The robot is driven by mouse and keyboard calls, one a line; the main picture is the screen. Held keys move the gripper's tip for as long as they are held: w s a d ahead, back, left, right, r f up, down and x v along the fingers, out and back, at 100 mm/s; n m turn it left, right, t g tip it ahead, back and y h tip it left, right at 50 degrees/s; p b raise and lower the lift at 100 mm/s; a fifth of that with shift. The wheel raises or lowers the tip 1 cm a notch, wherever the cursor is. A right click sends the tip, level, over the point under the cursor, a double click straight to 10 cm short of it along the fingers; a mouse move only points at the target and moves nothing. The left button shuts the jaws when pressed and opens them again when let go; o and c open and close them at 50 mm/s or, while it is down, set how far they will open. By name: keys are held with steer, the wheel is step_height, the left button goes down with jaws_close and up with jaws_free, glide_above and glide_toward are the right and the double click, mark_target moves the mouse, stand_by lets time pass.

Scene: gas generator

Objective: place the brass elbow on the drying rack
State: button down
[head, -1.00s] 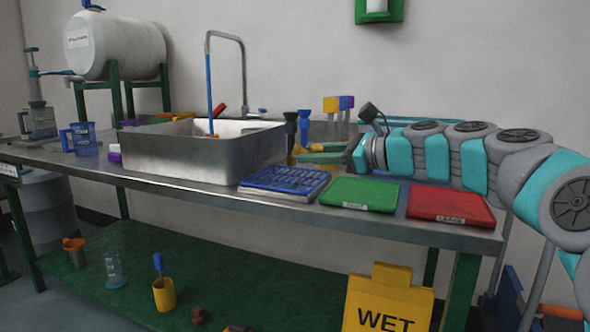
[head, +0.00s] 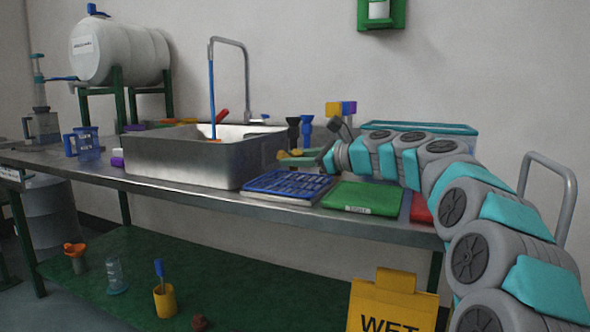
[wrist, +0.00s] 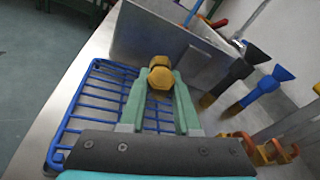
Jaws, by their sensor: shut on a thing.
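The brass elbow (wrist: 160,74) is held between the green fingers of my gripper (wrist: 157,88) in the wrist view. The gripper is shut on it. The blue wire drying rack (wrist: 95,98) lies below and to the left of the fingers in the wrist view. In the head view the drying rack (head: 287,184) sits on the steel bench, right of the sink. My gripper (head: 296,157) shows there behind and above the rack, beside the sink's right end. The elbow is hard to make out in the head view.
The steel sink (head: 185,163) stands left of the rack. A green board (head: 362,197) and a partly hidden red board (head: 421,210) lie to its right. Dark and blue brushes (wrist: 245,75) stand behind the rack. A yellow wet-floor sign (head: 392,303) stands in front.

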step_height(320, 180, down, 2)
steer(key=shift+f, duration=0.1)
steer(key=c, duration=0.6)
jaws_free()
steer(key=p+v, duration=0.1)
steer(key=v, duration=1.1)
steer(key=shift+d, duration=0.1)
